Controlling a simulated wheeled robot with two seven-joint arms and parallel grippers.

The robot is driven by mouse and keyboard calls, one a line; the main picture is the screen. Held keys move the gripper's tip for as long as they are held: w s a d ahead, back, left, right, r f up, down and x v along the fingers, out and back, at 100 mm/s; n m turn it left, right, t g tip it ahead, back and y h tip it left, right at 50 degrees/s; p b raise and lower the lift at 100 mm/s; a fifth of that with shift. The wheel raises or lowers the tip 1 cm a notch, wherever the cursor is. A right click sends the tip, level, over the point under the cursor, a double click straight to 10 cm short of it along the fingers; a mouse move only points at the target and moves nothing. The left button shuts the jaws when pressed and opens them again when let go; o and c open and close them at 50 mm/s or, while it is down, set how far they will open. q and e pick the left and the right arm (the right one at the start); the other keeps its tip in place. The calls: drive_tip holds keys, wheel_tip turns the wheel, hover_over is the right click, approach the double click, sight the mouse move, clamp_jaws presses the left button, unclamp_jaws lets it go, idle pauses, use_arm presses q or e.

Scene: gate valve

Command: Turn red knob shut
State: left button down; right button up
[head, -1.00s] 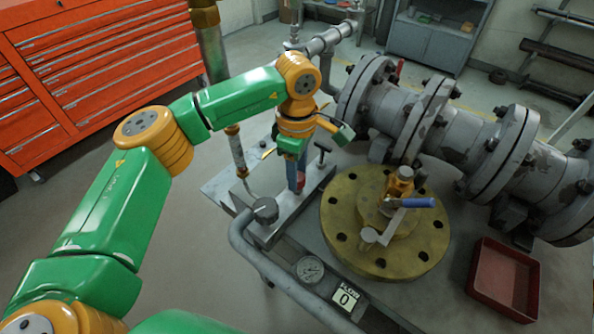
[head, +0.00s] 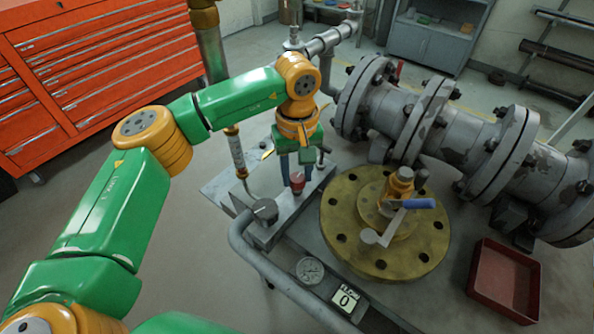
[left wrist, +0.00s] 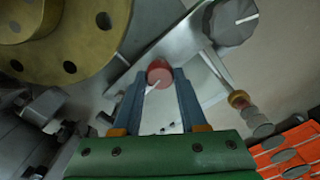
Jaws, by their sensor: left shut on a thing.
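The red knob (head: 297,179) stands on a grey metal block left of the round brass flange. It also shows in the left wrist view (left wrist: 160,72) as a small red disc with a white line pointing toward the gripper's palm, down and slightly left. My left gripper (head: 296,173) points down from above, its two blue-grey fingers on either side of the knob. In the left wrist view the fingertips (left wrist: 158,77) lean in and are shut on the knob. My right gripper is in neither view.
A dark grey knob (head: 265,210) sits in front on the same block. The brass flange (head: 345,250) carries a blue-handled lever (head: 418,204). A display (head: 346,299) reads 0 beside a round gauge (head: 310,270). A red tray (head: 505,280) lies right. Large grey pipes (head: 470,135) run behind.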

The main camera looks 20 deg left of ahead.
sight(297, 178)
use_arm(q)
drive_tip(key=shift+m, duration=0.8)
drive_tip(key=shift+c, duration=2.2)
unclamp_jaws()
wheel_tip(297, 178, up, 7)
drive_tip(key=shift+r, duration=0.1)
